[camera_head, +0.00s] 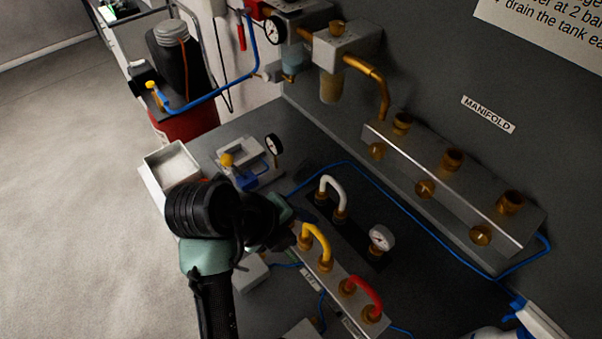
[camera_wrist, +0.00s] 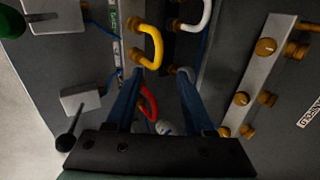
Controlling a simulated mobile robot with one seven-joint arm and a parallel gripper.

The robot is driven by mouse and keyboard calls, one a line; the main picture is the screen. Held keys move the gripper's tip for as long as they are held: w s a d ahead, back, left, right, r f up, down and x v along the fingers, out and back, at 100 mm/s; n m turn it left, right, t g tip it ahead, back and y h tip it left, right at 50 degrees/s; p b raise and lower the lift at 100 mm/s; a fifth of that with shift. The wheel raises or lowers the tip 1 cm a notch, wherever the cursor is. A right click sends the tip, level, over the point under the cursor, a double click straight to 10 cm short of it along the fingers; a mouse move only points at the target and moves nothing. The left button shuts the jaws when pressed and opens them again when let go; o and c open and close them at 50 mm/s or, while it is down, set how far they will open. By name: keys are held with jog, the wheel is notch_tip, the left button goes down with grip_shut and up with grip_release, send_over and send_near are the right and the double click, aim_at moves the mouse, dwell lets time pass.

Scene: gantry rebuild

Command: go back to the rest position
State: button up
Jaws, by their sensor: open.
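My gripper (camera_wrist: 160,85) is open in the wrist view, its two blue fingers spread over the bench fittings. Nothing is clearly held between them. A yellow hose loop (camera_wrist: 152,45) stands beside the left fingertip; I cannot tell whether they touch. A white hose loop (camera_wrist: 196,18) is beyond the right finger. In the head view my arm reaches in over the bench's left side, and my wrist hides most of the gripper. The yellow loop (camera_head: 319,240) appears just right of it.
The manifold (camera_head: 455,190) with brass ports stands along the wall at right. A tray (camera_head: 172,166) sits at the bench's left edge. Blue hoses (camera_head: 400,208) cross the bench. Open floor (camera_head: 75,200) lies left.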

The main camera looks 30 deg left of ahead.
jog(key=w+d+r+n+t+y, duration=0.1)
jog(key=w+d+r+n+t, duration=0.2)
jog(key=r, duration=0.6)
jog(key=w+r+n+t+y, duration=0.1)
jog(key=w+r+n+t, duration=0.3)
jog(key=w+r, duration=0.3)
jog(key=w+d+r+n+t+y, duration=0.2)
jog(key=w+r+n+t, duration=0.15)
jog(key=r, duration=0.65)
jog(key=s+d+r+n+t, duration=0.3)
jog(key=s+d+r+n, duration=0.1)
jog(key=r, duration=0.5)
jog(key=s+d+r+n+t+h, duration=0.1)
jog(key=s+d+r+n+t, duration=0.2)
jog(key=r, duration=0.6)
jog(key=s+d+r+n+t, duration=0.4)
jog(key=s+r+n+t, duration=0.1)
jog(key=r, duration=0.3)
jog(key=shift+s+d+r+h, duration=0.15)
jog(key=shift+d+r+h, duration=0.15)
jog(key=shift+r+h, duration=0.1)
